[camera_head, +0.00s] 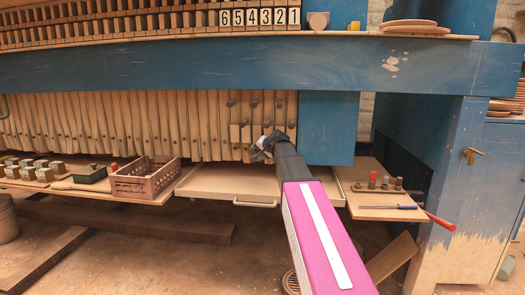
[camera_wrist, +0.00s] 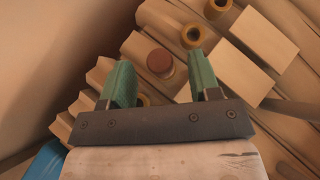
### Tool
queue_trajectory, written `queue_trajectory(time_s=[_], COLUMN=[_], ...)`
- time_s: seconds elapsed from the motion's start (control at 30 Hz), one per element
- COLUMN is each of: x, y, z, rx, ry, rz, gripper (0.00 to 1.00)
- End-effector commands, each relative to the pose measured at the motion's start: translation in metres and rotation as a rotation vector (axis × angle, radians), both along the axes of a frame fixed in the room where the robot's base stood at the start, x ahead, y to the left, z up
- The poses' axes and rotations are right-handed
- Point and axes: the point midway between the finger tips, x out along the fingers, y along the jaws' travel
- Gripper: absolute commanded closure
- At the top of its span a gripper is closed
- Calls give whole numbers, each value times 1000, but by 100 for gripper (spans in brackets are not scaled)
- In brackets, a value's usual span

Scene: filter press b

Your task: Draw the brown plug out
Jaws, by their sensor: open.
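In the wrist view, a reddish-brown round plug (camera_wrist: 159,62) sits in the end of a pale wooden block. My gripper (camera_wrist: 161,70) has two green fingers, spread apart and empty. The plug shows between the fingertips, with a gap on both sides. I cannot tell how far the fingers reach along it. In the head view, my gripper (camera_head: 262,148) is up against the lower right of the wooden plate row (camera_head: 150,125), at the end of my raised arm. The brown plug is hidden there by my gripper.
Yellow-ringed openings (camera_wrist: 192,36) in neighbouring blocks lie close to the fingers. A pale tray (camera_head: 225,182) is below my gripper. A brown crate (camera_head: 145,178) stands to the left. A blue beam (camera_head: 200,68) runs overhead.

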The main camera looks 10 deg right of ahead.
Motion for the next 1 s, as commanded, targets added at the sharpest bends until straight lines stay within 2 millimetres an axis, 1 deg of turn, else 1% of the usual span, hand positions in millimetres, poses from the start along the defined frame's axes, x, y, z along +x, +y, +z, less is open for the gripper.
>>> queue_trajectory(time_s=[0.1, 0.4, 0.43, 0.47, 0.5, 0.57, 0.6, 0.8, 1.0], x=[5, 6, 6, 6, 6, 6, 6, 5, -1], y=[2, 3, 3, 3, 3, 3, 3, 3, 5], z=[-3, -4, -3, -3, -3, -3, -3, -3, -4], rx=[0, 0, 0, 0, 0, 0, 0, 0, 0], ry=[0, -1, -1, -1, -1, -1, -1, -1, 0], rz=[0, -1, -1, -1, -1, -1, -1, -1, 0], gripper=[43, 43, 50, 60, 73, 92, 97, 97, 97])
